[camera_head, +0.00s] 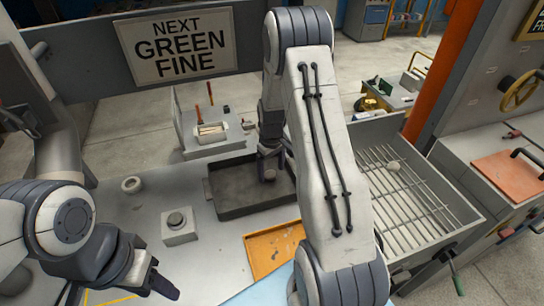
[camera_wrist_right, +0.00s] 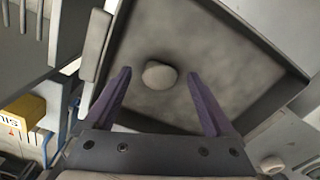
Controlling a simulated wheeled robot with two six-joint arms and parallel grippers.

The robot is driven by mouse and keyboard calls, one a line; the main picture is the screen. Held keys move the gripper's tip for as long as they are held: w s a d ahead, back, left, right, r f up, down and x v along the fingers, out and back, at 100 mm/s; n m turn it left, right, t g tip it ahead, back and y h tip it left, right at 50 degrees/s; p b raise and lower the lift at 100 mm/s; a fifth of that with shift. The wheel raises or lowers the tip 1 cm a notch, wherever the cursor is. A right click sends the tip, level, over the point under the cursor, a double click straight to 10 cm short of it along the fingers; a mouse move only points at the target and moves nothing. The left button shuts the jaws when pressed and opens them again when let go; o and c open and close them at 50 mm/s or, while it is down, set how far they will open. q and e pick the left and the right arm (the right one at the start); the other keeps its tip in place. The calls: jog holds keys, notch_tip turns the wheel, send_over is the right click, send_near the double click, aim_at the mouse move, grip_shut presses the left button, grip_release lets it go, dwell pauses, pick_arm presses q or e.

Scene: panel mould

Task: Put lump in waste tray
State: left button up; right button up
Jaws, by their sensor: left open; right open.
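A pale rounded lump (camera_wrist_right: 160,75) lies on the floor of a dark tray (camera_wrist_right: 245,70) in the right wrist view. My right gripper (camera_wrist_right: 160,95) is open, with its two purple fingers apart on either side of the lump's near side; I cannot tell whether they touch it. In the head view this gripper (camera_head: 269,172) points down into the dark tray (camera_head: 228,208), and the lump there is mostly hidden. My left gripper (camera_head: 150,284) is open and empty at the lower left.
An orange tray (camera_head: 272,250) lies in front of the dark tray. A box with handles (camera_head: 212,132) stands behind. My right arm covers the middle.

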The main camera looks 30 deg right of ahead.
aim_at(271, 174)
notch_tip(271, 174, up, 10)
jog(key=b, duration=0.2)
jog(key=s+a+r+n, duration=0.1)
jog(key=s+a+r, duration=0.15)
jog(key=a, duration=0.75)
jog(key=s+a+r+n, duration=0.1)
jog(key=s+a+r, duration=0.15)
jog(key=a, duration=0.35)
jog(key=s+a+r+n, duration=0.1)
jog(key=s+a, duration=0.3)
jog(key=a, duration=0.2)
jog(key=s+a+r+n+y, duration=0.1)
jog(key=s+a, duration=0.5)
jog(key=s, duration=1.1)
jog(key=shift+a+n, duration=0.2)
jog(key=shift+n, duration=0.6)
